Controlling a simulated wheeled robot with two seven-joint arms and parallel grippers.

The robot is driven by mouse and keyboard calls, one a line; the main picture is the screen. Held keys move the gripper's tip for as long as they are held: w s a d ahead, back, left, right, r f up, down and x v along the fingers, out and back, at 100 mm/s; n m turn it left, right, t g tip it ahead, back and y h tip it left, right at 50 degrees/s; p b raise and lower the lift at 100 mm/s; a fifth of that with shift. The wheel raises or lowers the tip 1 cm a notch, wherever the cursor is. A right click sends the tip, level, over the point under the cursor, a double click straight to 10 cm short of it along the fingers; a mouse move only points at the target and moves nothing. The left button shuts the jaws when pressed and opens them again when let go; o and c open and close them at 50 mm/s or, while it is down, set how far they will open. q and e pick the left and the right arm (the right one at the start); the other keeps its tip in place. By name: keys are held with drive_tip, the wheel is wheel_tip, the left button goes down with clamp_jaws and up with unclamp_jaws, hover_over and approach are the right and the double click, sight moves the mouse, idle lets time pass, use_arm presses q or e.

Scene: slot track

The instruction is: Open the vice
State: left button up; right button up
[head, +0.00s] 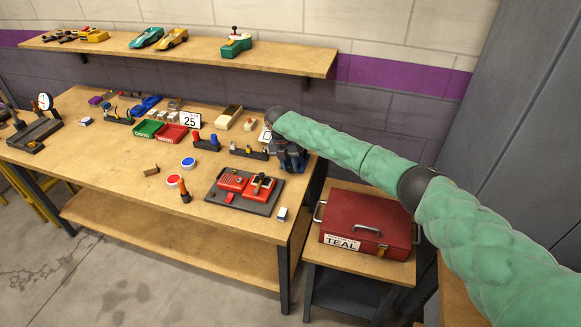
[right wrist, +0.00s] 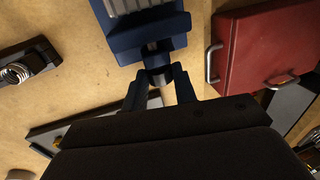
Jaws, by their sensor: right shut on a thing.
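The blue vice (right wrist: 130,42) fills the top middle of the right wrist view, with pale ribbed metal between its blue parts. In the head view the dark blue vice (head: 292,160) stands at the right end of the workbench, partly hidden by my right arm. My right gripper (right wrist: 160,84) is shut on the dark grey end of the vice's screw (right wrist: 157,72), one finger on each side. How far apart the vice jaws are, I cannot tell. My left gripper is in neither view.
A red toolbox (head: 350,218) labelled TEAL stands on a lower stand right of the workbench (head: 110,165). A dark tray (head: 219,199) with red parts lies near the bench's front right. Red and green bins, pots and tool racks stand farther left. A shelf (head: 190,58) hangs behind.

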drive_tip(key=shift+a+h+b, duration=0.15)
drive_tip(key=shift+h+b, duration=0.15)
drive_tip(key=shift+h, duration=0.6)
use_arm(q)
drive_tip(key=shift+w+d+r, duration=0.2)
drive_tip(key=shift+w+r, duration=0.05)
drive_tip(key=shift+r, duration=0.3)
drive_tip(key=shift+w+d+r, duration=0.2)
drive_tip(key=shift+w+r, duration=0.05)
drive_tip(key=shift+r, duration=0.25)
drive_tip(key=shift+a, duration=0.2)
use_arm(e)
drive_tip(key=o, duration=1)
drive_tip(key=shift+c, duration=0.2)
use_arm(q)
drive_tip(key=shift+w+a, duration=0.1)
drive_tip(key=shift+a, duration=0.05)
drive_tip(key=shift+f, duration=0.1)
use_arm(e)
drive_tip(key=shift+w, duration=0.1)
